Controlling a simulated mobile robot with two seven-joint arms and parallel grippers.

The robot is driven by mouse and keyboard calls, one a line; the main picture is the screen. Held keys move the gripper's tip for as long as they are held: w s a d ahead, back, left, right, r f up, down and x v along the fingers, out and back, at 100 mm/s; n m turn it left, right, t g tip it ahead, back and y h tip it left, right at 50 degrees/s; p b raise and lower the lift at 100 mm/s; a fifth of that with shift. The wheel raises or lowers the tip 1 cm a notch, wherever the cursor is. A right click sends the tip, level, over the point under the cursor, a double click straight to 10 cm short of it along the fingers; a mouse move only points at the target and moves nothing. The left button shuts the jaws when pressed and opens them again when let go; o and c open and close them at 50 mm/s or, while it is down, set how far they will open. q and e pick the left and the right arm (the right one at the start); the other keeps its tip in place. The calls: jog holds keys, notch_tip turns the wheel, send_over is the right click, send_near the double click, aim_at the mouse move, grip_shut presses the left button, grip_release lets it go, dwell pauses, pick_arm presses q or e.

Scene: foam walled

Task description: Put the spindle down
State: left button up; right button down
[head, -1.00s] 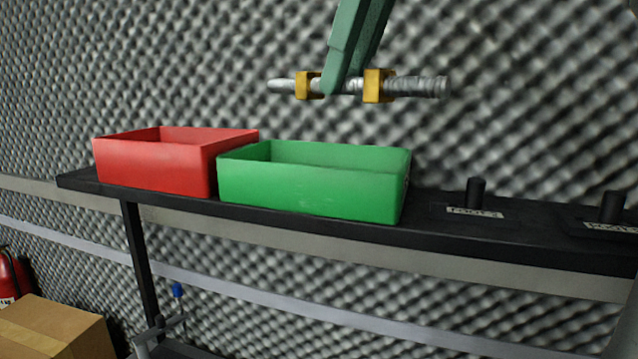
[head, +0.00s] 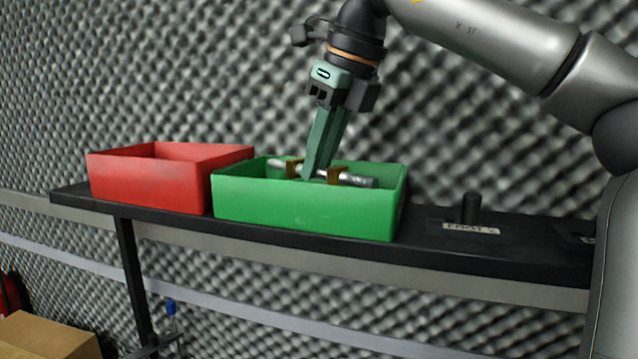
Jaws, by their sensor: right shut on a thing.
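The spindle (head: 359,181) is a grey metal rod with two yellow-brown collars. It lies lengthwise across the opening of the green bin (head: 305,211), partly below the rim and slightly tilted, its right end lower. My right gripper (head: 312,176) points down into the green bin, its green fingers shut on the spindle between the two collars. The bin's front wall hides its floor, so I cannot tell whether the spindle touches it. My left gripper is not in view.
A red bin (head: 152,180) stands left of the green bin on the black shelf (head: 510,254). A short black post (head: 470,208) with a label stands to the right. A grey foam wall is behind. A cardboard box (head: 45,336) is at the lower left.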

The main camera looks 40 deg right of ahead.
aim_at(319, 177)
jog(key=shift+w+d+f, duration=0.1)
jog(key=shift+f, duration=0.8)
jog(key=shift+w+d+f, duration=0.1)
jog(key=shift+f, duration=0.8)
jog(key=shift+f, duration=0.1)
jog(key=c, duration=0.8)
grip_release()
jog(key=v, duration=1.2)
